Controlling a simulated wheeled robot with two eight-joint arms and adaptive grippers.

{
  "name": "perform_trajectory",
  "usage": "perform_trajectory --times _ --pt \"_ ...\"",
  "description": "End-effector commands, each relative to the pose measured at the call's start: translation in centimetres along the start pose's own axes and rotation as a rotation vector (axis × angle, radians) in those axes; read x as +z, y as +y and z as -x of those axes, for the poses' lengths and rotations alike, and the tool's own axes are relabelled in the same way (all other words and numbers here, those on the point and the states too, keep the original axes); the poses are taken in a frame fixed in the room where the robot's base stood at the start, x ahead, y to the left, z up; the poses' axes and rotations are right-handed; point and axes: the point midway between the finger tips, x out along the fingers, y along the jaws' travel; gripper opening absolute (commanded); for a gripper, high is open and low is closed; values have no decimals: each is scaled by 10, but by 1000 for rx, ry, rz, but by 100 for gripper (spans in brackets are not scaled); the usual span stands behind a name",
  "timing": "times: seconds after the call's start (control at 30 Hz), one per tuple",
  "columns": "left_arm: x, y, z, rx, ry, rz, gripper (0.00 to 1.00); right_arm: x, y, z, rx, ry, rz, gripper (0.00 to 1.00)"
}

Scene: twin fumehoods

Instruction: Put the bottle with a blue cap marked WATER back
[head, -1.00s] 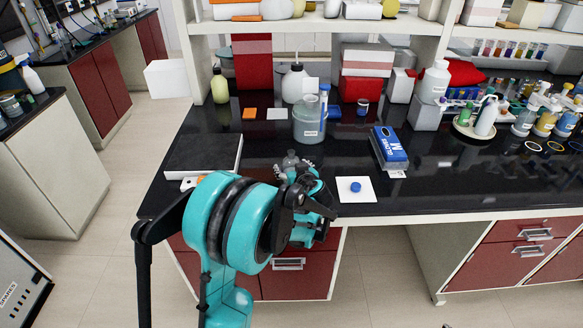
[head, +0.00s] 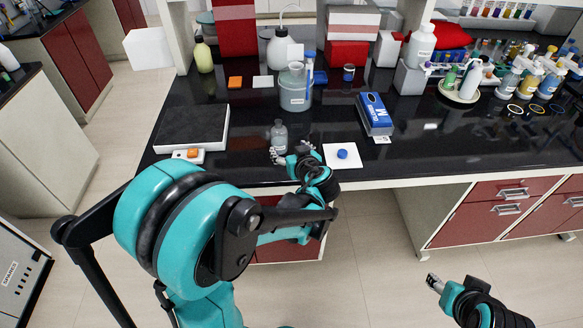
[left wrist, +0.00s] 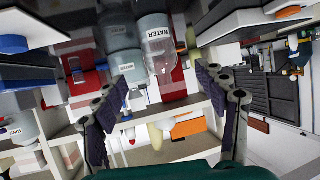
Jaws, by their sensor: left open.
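The small clear bottle marked WATER (left wrist: 160,52) shows in the left wrist view, upside down in that picture, with no cap seen on its neck. In the head view the bottle (head: 279,136) stands upright on the black bench. A blue cap (head: 343,154) lies on a white square (head: 333,163) to its right. My left gripper (head: 293,152) is open just in front of the bottle; its fingers (left wrist: 165,95) show either side of the bottle's line in the wrist view, with no clear contact. My right gripper (head: 433,281) is low at the right, away from the bench; its opening is unclear.
A larger grey-blue bottle (head: 295,91) stands behind the small bottle. A flat balance-like device (head: 193,128) lies left, a blue box (head: 375,113) right. A crowded round tray (head: 461,94) stands further right. Bare bench lies between the device and the small bottle.

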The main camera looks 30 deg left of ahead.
Motion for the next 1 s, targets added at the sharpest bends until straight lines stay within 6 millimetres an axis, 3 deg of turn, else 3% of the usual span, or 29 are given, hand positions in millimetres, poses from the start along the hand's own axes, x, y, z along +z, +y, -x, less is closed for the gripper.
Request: perform_trajectory --times 0.17,0.3,0.5,0.6,0.77,1.0 --pt "15 -23 41 73 -171 -125 72 0 0 0 0 0 0 49" --pt "40 -40 92 207 -327 -258 72 0 0 0 0 0 0 49" --pt "78 -53 164 445 -459 -408 72 0 0 0 0 0 0 49" --pt "92 -54 189 542 -482 -454 72 0 0 0 0 0 0 49" --pt "103 -54 210 625 -491 -489 72 0 0 0 0 0 0 49" --pt "104 -54 212 637 -491 -495 72 0 0 0 0 0 0 49"
